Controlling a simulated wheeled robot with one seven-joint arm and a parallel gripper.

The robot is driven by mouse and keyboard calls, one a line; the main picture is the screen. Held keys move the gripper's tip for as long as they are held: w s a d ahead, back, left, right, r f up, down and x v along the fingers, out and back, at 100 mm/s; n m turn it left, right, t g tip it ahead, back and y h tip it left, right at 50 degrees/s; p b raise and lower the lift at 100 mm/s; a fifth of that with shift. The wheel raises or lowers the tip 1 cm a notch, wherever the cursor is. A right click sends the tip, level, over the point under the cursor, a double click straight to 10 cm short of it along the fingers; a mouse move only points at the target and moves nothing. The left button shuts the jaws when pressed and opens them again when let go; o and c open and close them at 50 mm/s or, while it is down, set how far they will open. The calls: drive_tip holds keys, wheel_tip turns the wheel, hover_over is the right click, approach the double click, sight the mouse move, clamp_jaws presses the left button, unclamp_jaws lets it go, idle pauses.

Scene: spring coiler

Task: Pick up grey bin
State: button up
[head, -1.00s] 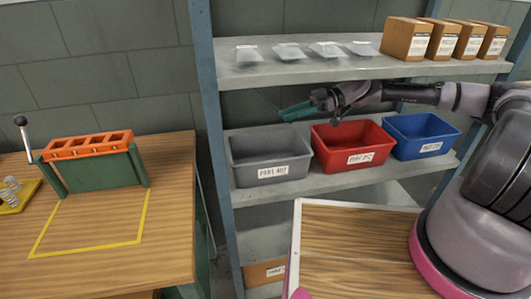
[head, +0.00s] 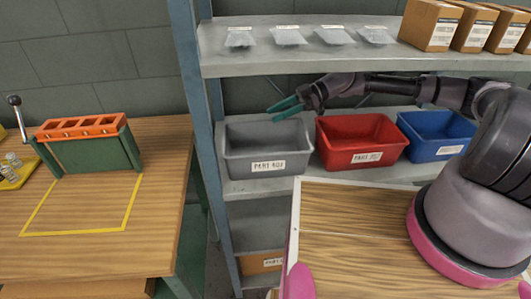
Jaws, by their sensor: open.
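The grey bin (head: 268,165) sits on the middle shelf at its left end, with a white label on its front. It looks empty. My gripper (head: 284,108) has green fingers spread apart and holds nothing. In the picture it appears just above the back right part of the grey bin's rim, pointing left. I cannot tell how far above or behind the rim it is. My arm reaches in from the right, between the middle and upper shelves.
A red bin (head: 362,158) and a blue bin (head: 440,151) stand right of the grey bin. The upper shelf (head: 300,63) carries clear packets and cardboard boxes (head: 431,25) close above my arm. A blue post (head: 192,110) stands left. A workbench (head: 75,248) holds an orange-and-green fixture (head: 88,148).

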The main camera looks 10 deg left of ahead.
drive_tip(key=x, duration=0.5)
drive_tip(key=shift+s+a+f, duration=0.1)
drive_tip(key=shift+a, duration=0.15)
clamp_jaws()
idle(1.2)
